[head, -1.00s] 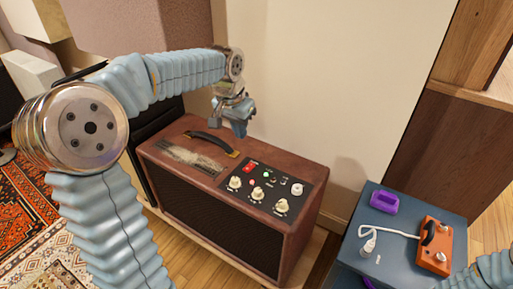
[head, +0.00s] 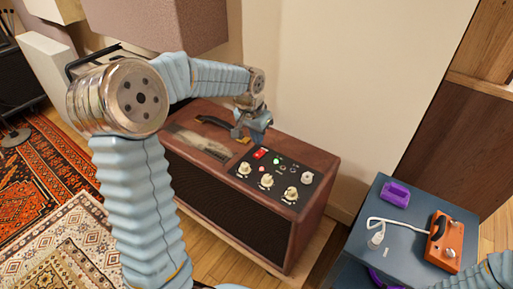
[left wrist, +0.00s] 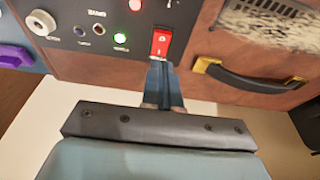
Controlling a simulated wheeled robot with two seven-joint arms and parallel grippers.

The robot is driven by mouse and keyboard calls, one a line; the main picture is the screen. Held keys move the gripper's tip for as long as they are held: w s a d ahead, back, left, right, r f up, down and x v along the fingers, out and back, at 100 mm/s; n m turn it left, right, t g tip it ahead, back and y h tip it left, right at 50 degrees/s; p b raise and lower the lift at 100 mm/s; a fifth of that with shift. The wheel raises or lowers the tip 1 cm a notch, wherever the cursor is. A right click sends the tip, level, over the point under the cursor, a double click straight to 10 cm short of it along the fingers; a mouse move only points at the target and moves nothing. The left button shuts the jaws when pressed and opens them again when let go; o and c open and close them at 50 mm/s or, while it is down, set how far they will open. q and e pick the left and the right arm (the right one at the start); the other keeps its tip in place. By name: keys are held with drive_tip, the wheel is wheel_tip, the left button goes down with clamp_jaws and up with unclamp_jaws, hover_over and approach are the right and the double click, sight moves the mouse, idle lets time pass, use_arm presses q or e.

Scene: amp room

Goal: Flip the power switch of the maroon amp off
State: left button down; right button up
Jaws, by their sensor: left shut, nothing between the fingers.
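The red power switch (head: 260,153) is near the panel's far left corner. It shows lit red in the left wrist view (left wrist: 161,42). My left gripper (head: 258,137) is shut and empty, pointing down just behind the switch. In the left wrist view its fingertips (left wrist: 161,66) are right at the switch's near edge; I cannot tell whether they touch. A green light (left wrist: 121,38) glows beside the switch.
Several cream knobs (head: 291,193) fill the panel. A black handle (head: 213,123) lies on the amp's top, left of the gripper. A blue surface to the right holds an orange pedal (head: 444,243), a white cable and a purple object (head: 396,194). A wall stands behind.

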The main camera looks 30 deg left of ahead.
sight(257, 155)
use_arm(q)
drive_tip(key=shift+s+f, duration=0.2)
drive_tip(key=shift+f, duration=2.05)
drive_tip(key=shift+s+f+b, duration=0.15)
drive_tip(key=shift+f+b, duration=0.45)
drive_tip(key=shift+b, duration=0.15)
drive_tip(key=shift+r, duration=0.15)
drive_tip(key=shift+w+r+p, duration=0.35)
drive_tip(key=shift+w+p, duration=0.15)
drive_tip(key=shift+w, duration=0.2)
